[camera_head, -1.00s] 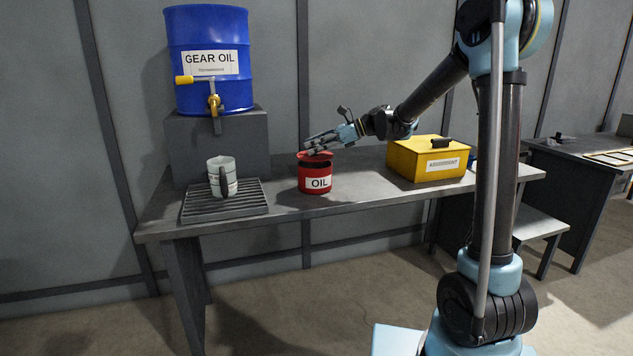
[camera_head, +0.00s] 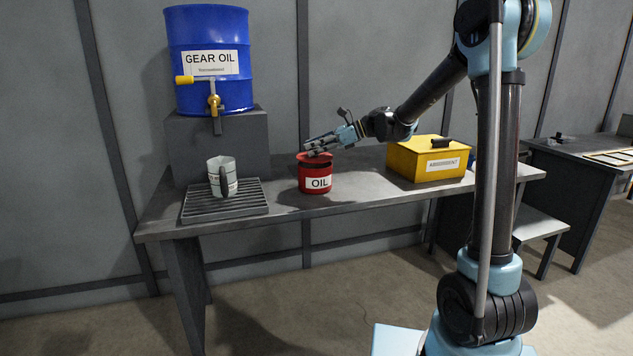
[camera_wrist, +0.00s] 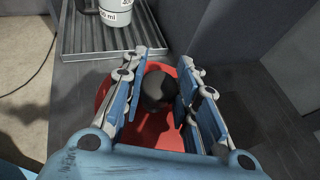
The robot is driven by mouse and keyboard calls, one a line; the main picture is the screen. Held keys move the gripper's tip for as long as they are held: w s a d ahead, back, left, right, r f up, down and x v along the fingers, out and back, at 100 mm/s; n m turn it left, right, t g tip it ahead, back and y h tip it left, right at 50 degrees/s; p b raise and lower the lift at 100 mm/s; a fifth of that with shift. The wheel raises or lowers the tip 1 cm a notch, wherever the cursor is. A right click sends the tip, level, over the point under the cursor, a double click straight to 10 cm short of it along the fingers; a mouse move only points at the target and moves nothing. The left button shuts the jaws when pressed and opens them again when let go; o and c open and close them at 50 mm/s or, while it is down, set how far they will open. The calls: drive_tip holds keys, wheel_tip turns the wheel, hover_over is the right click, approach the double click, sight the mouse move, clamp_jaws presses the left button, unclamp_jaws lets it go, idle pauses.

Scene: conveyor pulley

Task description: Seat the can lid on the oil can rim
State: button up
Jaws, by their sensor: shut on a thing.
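The red oil can (camera_head: 317,183), with a white OIL label, stands upright on the workbench. The red can lid (camera_wrist: 155,132) shows in the wrist view with a dark round knob (camera_wrist: 158,90) on top. My gripper (camera_head: 318,146) is over the can top, its fingers on either side of the knob, shut on it. In the wrist view my gripper (camera_wrist: 163,78) hides parts of the lid's sides.
A white measuring jug (camera_head: 222,173) stands on a slatted drip tray (camera_head: 250,207) left of the can. A blue gear oil drum (camera_head: 210,90) with a tap sits on a grey block behind. A yellow ABSORBENT box (camera_head: 412,162) stands to the right on the workbench (camera_head: 280,222).

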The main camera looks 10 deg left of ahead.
drive_tip(key=shift+f, duration=1.2)
idle(1.6)
drive_tip(key=o, duration=1.1)
drive_tip(key=shift+d, duration=0.1)
drive_tip(key=v, duration=1.2)
